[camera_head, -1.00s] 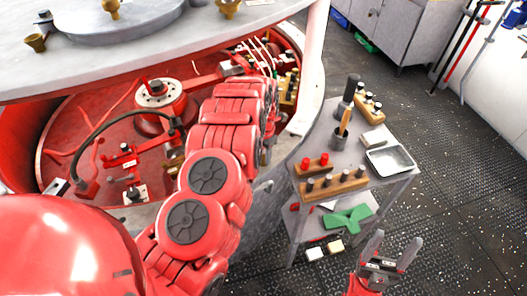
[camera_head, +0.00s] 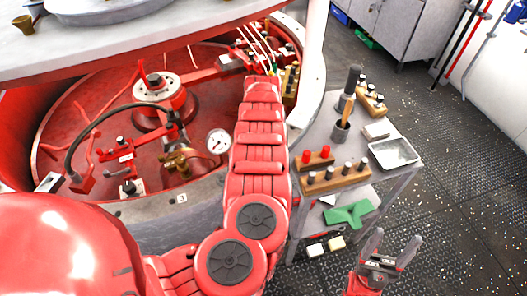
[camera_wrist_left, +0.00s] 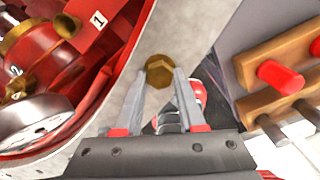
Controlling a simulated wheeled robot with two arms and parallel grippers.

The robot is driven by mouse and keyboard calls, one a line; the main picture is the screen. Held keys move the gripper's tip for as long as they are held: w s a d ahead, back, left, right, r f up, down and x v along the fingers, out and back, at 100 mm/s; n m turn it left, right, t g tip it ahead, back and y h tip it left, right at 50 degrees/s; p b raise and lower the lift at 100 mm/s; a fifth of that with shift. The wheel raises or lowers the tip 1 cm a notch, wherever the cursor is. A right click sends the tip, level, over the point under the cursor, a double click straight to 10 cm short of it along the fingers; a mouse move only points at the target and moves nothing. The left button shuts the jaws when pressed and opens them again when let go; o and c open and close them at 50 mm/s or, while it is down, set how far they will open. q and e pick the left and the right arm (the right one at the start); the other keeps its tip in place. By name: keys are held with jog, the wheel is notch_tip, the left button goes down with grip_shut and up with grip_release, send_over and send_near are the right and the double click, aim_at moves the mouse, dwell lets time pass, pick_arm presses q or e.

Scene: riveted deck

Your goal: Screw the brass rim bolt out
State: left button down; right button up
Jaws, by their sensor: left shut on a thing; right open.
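The brass bolt (camera_wrist_left: 159,70) shows its hex head between the fingertips of my left gripper (camera_wrist_left: 160,76) in the left wrist view. The gripper is shut on it, over the pale grey rim (camera_wrist_left: 207,18). I cannot tell how far the bolt stands out of the rim. In the head view my left arm hides that gripper and the bolt. My right gripper (camera_head: 394,242) is open and empty, low at the right above the dark floor.
A grey cart (camera_head: 385,183) right of the vessel holds a wooden block with dark pegs (camera_head: 335,177), red-capped pegs (camera_head: 317,157) and a metal tray (camera_head: 393,153). Inside the red vessel are a gauge (camera_head: 218,141) and a black hose (camera_head: 95,123).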

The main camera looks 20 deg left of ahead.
pick_arm(q)
jog(key=shift+s+f, duration=0.1)
dwell(0.3)
jog(key=c, duration=0.5)
grip_release()
notch_tip(320, 180, up, 12)
jog(key=b, duration=0.2)
jog(key=shift+b, duration=0.4)
